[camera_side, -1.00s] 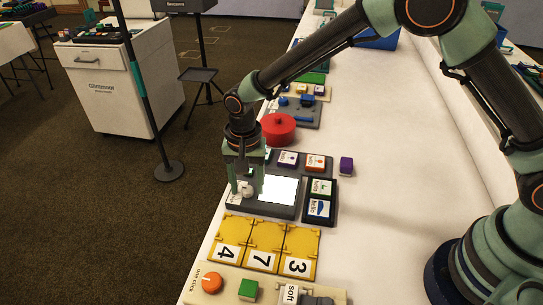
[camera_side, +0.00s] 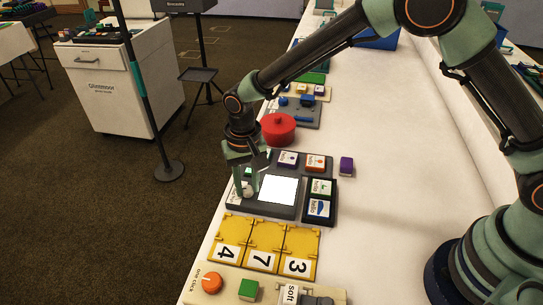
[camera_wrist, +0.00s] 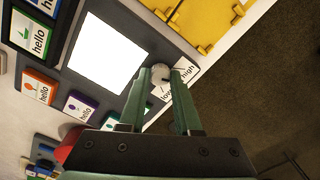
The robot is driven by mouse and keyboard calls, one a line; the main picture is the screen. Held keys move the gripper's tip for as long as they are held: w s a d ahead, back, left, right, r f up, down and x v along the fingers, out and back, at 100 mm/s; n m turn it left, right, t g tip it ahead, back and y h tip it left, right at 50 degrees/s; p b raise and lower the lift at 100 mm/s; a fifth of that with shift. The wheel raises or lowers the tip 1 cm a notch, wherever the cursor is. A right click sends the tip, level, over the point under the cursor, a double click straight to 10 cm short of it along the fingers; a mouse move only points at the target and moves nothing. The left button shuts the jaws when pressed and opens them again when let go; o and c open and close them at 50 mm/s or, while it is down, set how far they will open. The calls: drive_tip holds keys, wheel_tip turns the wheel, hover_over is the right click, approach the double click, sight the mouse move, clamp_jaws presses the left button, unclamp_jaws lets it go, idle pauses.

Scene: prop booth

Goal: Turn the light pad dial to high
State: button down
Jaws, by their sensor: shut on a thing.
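The light pad (camera_side: 277,190) is a bright white panel set in a dark grey board near the table's left edge. It also shows in the wrist view (camera_wrist: 103,50). Its dial is a small pale grey knob (camera_wrist: 160,74) beside the panel, next to a white label (camera_wrist: 178,82) reading "low" and "high". It shows in the side view too (camera_side: 248,190). My gripper (camera_wrist: 161,77) is down at the dial and shut on it, one finger on each side. I cannot tell exactly where the dial points.
Yellow numbered flaps (camera_side: 265,245) lie in front of the board. "Hello" cards (camera_side: 316,163) line its back and right. A red round pot (camera_side: 279,129) stands behind, a purple block (camera_side: 346,166) to the right.

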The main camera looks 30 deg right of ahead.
sight(248, 188)
drive_tip(key=n, duration=0.3)
drive_tip(key=shift+n, duration=2.1)
drive_tip(key=c, duration=0.6)
unclamp_jaws()
drive_tip(key=shift+r, duration=0.1)
wheel_tip(248, 188, up, 12)
